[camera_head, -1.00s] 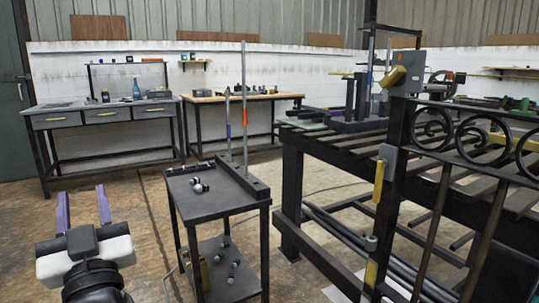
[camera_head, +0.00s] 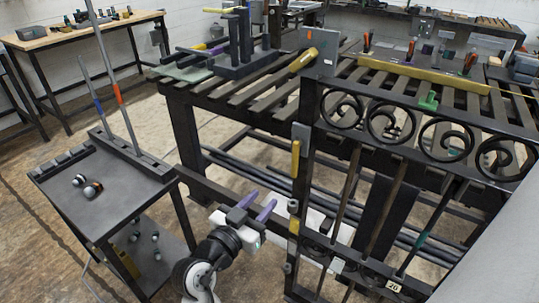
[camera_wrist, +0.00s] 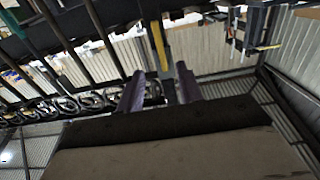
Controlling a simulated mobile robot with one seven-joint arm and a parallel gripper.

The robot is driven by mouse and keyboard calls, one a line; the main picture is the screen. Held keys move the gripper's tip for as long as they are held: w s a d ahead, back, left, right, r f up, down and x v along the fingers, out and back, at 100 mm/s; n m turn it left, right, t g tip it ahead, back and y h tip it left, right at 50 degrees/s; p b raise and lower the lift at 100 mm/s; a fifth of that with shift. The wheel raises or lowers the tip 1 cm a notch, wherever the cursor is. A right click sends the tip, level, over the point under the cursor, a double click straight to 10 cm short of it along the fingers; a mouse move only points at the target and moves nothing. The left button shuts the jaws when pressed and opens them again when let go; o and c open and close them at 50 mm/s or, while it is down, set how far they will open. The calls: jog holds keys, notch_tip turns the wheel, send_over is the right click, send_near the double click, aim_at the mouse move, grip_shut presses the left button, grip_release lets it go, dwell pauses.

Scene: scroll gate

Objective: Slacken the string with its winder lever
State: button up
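A yellow lever-like handle (camera_head: 296,160) hangs upright on a grey plate at the left post of the scroll gate (camera_head: 373,118). A second yellow handle (camera_head: 303,60) sticks out, tilted, from a grey box (camera_head: 321,52) at the top of that post. I cannot tell which is the winder lever.
A slatted bench (camera_head: 228,92) stands behind the gate, with dark pipes beneath it. A small dark cart (camera_head: 108,213) with several balls and two upright rods stands at left. A wooden-topped table (camera_head: 70,34) is at the back left. Floor is clear between cart and bench.

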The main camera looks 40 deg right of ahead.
aim_at(293, 167)
jog(key=p+x, duration=0.3)
jog(key=x, duration=0.9)
jog(key=shift+s+d+r, duration=0.1)
jog(key=shift+d, duration=0.25)
jog(key=shift+w+d+p, duration=0.25)
jog(key=shift+d+p, duration=0.05)
jog(key=shift+d, duration=0.2)
grip_shut()
